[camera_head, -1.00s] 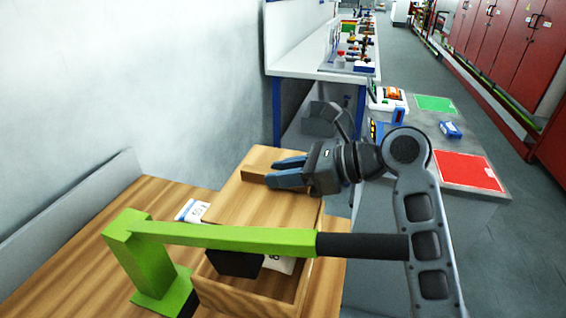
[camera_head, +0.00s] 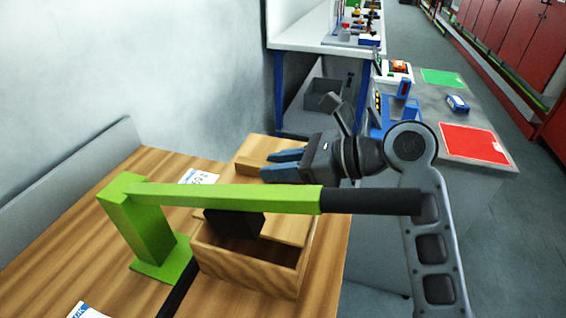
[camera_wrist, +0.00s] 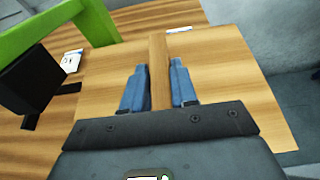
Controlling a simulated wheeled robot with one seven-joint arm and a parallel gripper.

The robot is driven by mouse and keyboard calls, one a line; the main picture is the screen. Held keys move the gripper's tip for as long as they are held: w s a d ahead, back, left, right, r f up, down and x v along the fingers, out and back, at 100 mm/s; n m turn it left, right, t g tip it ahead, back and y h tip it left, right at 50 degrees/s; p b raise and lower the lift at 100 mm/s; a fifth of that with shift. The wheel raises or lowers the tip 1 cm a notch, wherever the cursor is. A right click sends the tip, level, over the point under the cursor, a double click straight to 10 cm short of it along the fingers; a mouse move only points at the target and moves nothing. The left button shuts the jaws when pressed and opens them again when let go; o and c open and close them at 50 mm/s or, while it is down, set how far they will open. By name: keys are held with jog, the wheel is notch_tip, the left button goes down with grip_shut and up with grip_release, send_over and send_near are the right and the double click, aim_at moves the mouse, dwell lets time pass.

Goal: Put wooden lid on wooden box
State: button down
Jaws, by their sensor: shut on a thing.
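The wooden lid (camera_head: 252,147) is a flat light-brown board with a raised wooden handle strip (camera_wrist: 158,72). My gripper (camera_head: 266,165) is shut on the strip, with a blue finger on each side of it. The gripper also shows in the wrist view (camera_wrist: 159,90). The wooden box (camera_head: 245,272) stands on the wooden table, open at its front part. The lid lies over or above its back part; I cannot tell whether they touch. A green bar crosses in front of the lid and hides part of it and of the box's back.
The green stand (camera_head: 142,225) carries the long bar with a black block (camera_head: 234,222) over the box and a black handle (camera_head: 370,201). Paper cards (camera_head: 198,177) lie on the table (camera_head: 60,245). A grey bench (camera_head: 425,110) with red and green mats is at the right.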

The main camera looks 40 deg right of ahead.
jog(key=shift+s+a+f+b, duration=0.1)
jog(key=shift+s+a+b, duration=0.35)
jog(key=shift+a+b, duration=0.15)
jog(key=shift+s+a+b, duration=0.4)
jog(key=shift+a+b, duration=0.05)
jog(key=shift+a, duration=0.15)
jog(key=shift+p, duration=0.45)
jog(key=shift+f, duration=0.4)
jog(key=shift+f, duration=0.55)
jog(key=c, duration=0.8)
grip_release()
jog(key=shift+d, duration=0.1)
jog(key=v, duration=0.7)
jog(key=shift+s+d+r, duration=0.1)
jog(key=shift+s+d, duration=0.05)
jog(key=shift+s, duration=0.15)
